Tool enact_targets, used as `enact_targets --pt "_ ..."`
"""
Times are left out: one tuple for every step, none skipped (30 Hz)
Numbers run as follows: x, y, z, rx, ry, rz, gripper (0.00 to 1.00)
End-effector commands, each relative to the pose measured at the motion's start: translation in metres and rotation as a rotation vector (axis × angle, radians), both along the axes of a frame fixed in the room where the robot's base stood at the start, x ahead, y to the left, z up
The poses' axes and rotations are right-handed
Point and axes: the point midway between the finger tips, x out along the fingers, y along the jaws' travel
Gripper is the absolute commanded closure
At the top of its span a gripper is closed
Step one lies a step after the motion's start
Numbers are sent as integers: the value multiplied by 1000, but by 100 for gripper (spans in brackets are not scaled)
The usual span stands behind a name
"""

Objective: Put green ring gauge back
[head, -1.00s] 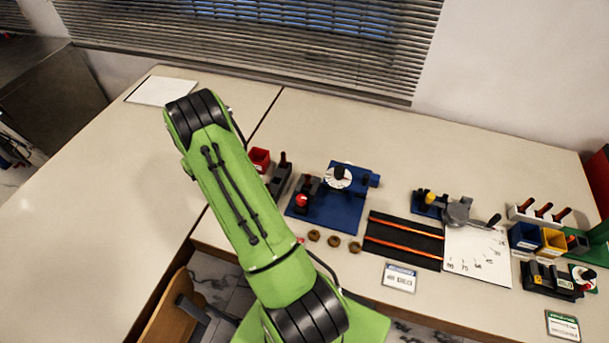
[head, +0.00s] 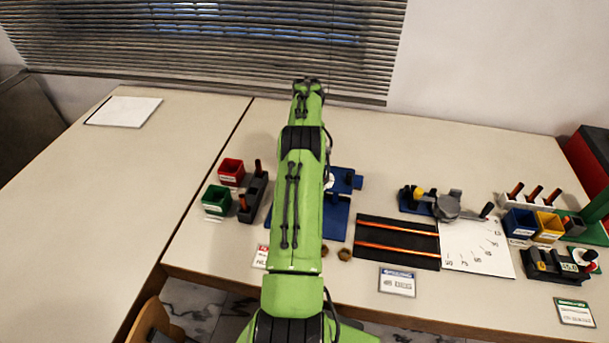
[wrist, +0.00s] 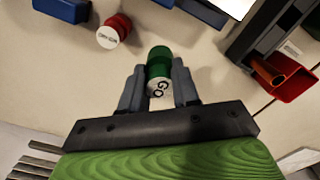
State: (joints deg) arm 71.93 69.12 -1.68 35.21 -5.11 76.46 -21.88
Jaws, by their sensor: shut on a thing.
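In the wrist view the green ring gauge (wrist: 159,58) shows as a green round piece with a white end face marked "Go". My gripper (wrist: 159,80) is shut on it, one grey finger on each side. A similar red piece (wrist: 116,28) with a white labelled face is up and to the left, apart from my gripper. In the head view my arm hides the gripper, the green gauge and part of the blue fixture (head: 336,218).
The head view shows a red bin (head: 231,170), a green bin (head: 215,199) and a grey holder with orange-handled tools (head: 254,195) left of my arm. A black mat (head: 398,241) and white chart (head: 478,248) lie to the right. The left table is mostly clear.

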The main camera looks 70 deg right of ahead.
Motion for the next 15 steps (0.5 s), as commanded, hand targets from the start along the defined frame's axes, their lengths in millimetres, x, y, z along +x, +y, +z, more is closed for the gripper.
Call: enact_targets --pt "1 0 -9 1 1 1 100" --pt "1 0 -13 0 0 1 100" --pt "1 0 -18 0 0 1 100" --pt "1 1 -22 1 1 1 100" --pt "1 0 -27 1 1 1 100" --pt "1 1 -34 1 1 1 100" --pt "1 1 -41 2 1 1 100" --pt "1 1 -48 1 1 1 100" --pt "1 1 -56 2 1 1 100" --pt "1 1 -61 1 1 1 100" --pt "1 0 -63 -1 0 1 100" --pt "1 0 -64 -2 -1 1 100" --pt "2 0 -64 -4 -1 1 100" --pt "2 0 -63 -4 -1 1 100" --pt "2 0 -63 -4 -1 1 100"
